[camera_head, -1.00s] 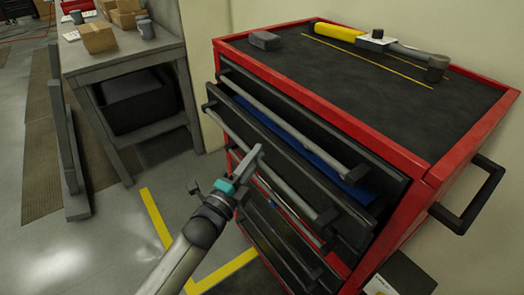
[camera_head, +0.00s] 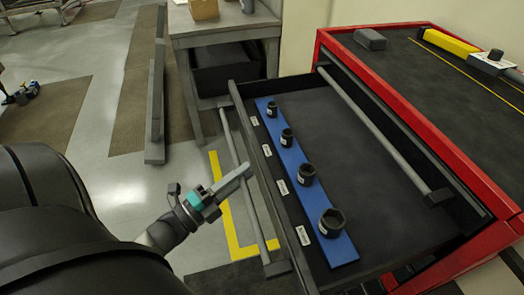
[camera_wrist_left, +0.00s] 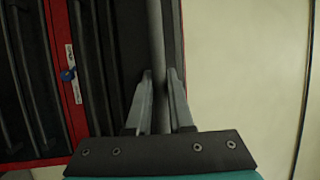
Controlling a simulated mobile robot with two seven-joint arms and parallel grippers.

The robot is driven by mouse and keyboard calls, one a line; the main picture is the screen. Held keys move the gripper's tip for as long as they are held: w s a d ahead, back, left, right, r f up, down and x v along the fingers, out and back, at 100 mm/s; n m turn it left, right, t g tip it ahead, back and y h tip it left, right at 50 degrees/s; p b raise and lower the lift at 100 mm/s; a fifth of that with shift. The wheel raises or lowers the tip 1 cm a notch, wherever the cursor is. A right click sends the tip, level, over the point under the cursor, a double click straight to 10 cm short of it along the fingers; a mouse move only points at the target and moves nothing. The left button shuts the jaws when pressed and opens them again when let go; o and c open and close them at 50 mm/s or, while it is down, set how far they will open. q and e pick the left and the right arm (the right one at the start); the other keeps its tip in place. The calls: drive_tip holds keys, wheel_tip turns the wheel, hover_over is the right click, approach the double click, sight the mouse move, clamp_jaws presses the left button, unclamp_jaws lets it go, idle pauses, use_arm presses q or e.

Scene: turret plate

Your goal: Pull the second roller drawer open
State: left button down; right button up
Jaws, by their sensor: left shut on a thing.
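The second roller drawer (camera_head: 375,150) is far out of the red roller cabinet (camera_head: 400,98). Its dark inside shows a blue strip (camera_head: 292,160) with several black sockets. The grey bar handle (camera_head: 257,215) runs along the drawer's front. My left gripper (camera_head: 243,174) is at the middle of this handle, shut on it. In the left wrist view, the handle bar (camera_wrist_left: 155,40) runs down between the two fingers (camera_wrist_left: 155,103); where they touch it is partly hidden. The top drawer, with its own grey handle (camera_head: 375,125), is shut above it. My right gripper is not in view.
A grey workbench (camera_head: 225,32) with boxes stands behind the open drawer. A grey block (camera_head: 370,39) and a yellow-handled tool (camera_head: 445,42) lie on the cabinet top. Floor left of the drawer is clear, with yellow tape (camera_head: 222,200).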

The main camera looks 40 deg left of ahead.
use_arm(q)
drive_tip(key=shift+s+a, duration=0.5)
drive_tip(key=shift+s, duration=0.15)
drive_tip(key=c, duration=0.8)
unclamp_jaws()
drive_tip(key=shift+s, duration=0.1)
drive_tip(key=b+v, duration=0.2)
drive_tip(key=v, duration=1.3)
